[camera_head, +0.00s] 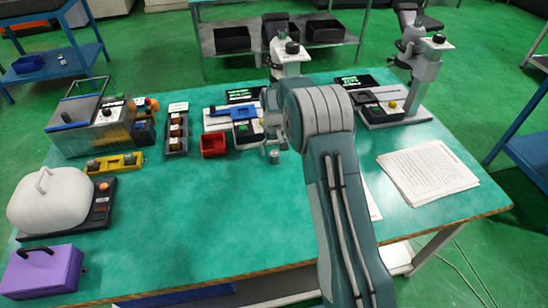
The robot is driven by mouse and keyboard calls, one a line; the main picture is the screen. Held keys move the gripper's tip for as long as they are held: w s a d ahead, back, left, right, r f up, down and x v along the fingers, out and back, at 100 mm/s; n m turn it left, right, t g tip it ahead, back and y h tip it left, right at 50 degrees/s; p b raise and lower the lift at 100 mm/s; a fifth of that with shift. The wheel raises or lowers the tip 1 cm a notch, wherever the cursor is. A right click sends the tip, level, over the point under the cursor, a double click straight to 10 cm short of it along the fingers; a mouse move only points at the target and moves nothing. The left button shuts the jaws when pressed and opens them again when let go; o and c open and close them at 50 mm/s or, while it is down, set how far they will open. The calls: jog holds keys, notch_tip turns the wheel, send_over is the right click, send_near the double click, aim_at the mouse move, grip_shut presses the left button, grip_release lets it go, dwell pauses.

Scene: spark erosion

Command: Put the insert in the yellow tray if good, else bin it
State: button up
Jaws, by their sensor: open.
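My gripper (273,148) points down over the back middle of the table, right of the small blue-topped device. It is open; its fingers are small and partly hidden by my wrist. A small grey piece shows at its tips, and I cannot tell whether it is a fingertip or an insert. The yellow tray (103,168) lies at the left with several small dark and brownish pieces in it. A red open bin (213,145) stands right of the rack and looks empty.
Two microscope stands, one partly behind my arm (330,130) and one at the right (424,75), line the back. A metal box (90,125), a white domed cover (52,200) and a purple case (42,270) fill the left. Papers (428,174) lie right. The front middle is clear.

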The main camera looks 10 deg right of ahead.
aim_at(274, 153)
notch_tip(274, 153, down, 3)
jog(key=shift+f, duration=0.2)
grip_shut()
jog(key=shift+r, duration=0.15)
notch_tip(274, 153, up, 4)
jog(key=shift+s+f, duration=0.1)
jog(key=shift+f, duration=0.15)
jog(key=s+a+r, duration=0.1)
jog(key=s+r, duration=0.8)
jog(key=s, duration=0.4)
jog(key=shift+s+a+r, duration=0.15)
jog(key=shift+s+r, duration=0.05)
jog(key=shift+s, duration=0.2)
